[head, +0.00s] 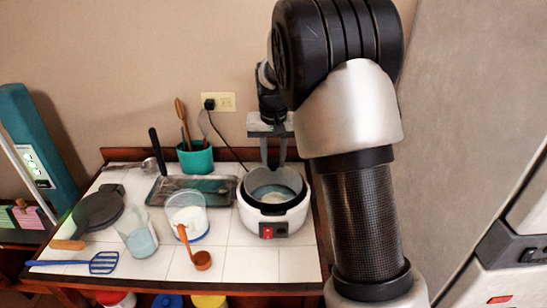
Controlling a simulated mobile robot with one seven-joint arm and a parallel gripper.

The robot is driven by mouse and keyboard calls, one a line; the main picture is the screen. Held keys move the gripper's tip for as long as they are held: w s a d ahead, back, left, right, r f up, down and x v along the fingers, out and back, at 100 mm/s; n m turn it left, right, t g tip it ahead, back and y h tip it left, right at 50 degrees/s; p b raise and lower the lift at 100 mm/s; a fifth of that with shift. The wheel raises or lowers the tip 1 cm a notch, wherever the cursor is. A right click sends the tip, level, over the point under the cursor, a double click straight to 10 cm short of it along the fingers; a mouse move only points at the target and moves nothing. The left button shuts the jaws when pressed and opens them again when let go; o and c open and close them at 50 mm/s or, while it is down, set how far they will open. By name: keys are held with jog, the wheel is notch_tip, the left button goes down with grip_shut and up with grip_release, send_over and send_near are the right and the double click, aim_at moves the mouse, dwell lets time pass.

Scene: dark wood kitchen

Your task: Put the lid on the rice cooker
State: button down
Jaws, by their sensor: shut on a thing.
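The rice cooker (252,221) stands at the right of the tiled table. It is white with a dark rim and a red switch on its front. Its top looks open, and pale contents show inside. My gripper (274,163) points down at the back of the cooker, with its fingertips close to the far rim. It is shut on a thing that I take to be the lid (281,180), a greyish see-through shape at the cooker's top. The lid's outline blends with the pot wall, so I cannot tell its tilt or whether it touches the rim.
Left of the cooker are a measuring cup (187,211) with an orange scoop, a glass (138,235), a tray (192,190), a teal utensil pot (195,158), a dark pan (98,210) and a blue spatula (80,263). A wall outlet (224,102) is behind.

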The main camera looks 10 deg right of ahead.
aim_at(274, 175)
jog(key=shift+f, duration=0.45)
jog(key=c, duration=1.4)
grip_release()
jog(key=shift+o, duration=0.2)
notch_tip(274, 175, up, 12)
jog(key=s, duration=0.2)
jog(key=s+r, duration=0.5)
jog(key=s, duration=0.3)
jog(key=s+f+n+t, duration=0.2)
jog(key=s+f+t, duration=0.1)
jog(key=s, duration=1.9)
jog(key=shift+s+f+p, duration=0.15)
jog(key=shift+s+p, duration=0.15)
